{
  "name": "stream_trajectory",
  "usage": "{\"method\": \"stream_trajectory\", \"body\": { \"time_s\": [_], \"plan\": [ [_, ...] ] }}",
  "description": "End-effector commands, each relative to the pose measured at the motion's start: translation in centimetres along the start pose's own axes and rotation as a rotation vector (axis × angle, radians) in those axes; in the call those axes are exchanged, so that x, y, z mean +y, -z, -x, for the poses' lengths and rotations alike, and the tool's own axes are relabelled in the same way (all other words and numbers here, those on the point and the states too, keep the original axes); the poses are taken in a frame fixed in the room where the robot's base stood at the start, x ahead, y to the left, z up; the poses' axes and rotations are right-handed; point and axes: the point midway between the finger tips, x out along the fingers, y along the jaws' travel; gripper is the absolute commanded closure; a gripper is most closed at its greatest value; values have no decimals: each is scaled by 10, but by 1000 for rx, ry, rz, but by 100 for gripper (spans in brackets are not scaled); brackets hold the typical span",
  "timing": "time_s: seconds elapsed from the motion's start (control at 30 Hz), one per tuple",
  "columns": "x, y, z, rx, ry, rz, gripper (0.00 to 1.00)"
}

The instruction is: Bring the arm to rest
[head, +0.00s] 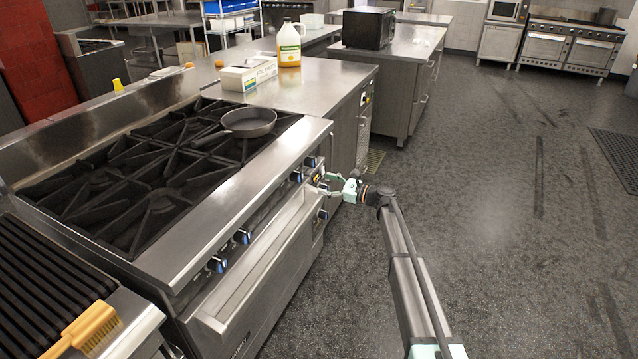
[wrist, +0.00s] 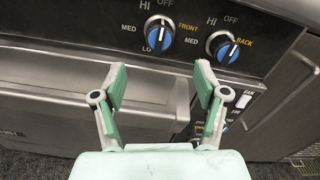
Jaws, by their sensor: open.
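My gripper (head: 326,185) is at the front of the stove (head: 222,270), beside the control knobs near its right end. In the wrist view my gripper (wrist: 160,85) is open, with its two green-lined fingers spread and nothing between them. Beyond the fingertips are the FRONT knob (wrist: 159,34) and the BACK knob (wrist: 222,46), both blue and black on the dark panel. The right finger shows close below the BACK knob; I cannot tell whether it touches anything. My arm reaches in from the lower right in the head view.
A pan (head: 248,122) sits on the burner grates. A long drawer or tray front (head: 262,262) juts out below the knobs. A yellow brush (head: 88,328) lies on the grill at lower left. A jug (head: 289,45) and a box (head: 248,74) stand on the counter. Open floor (head: 500,220) lies right.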

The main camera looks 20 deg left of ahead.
Motion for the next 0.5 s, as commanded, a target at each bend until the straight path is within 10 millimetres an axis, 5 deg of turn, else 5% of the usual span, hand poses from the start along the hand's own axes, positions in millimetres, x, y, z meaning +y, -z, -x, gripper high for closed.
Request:
{"method": "stream_trajectory", "body": {
  "time_s": [0.5],
  "plan": [
    [0,0,2,0,-2,44,27]
  ]
}}
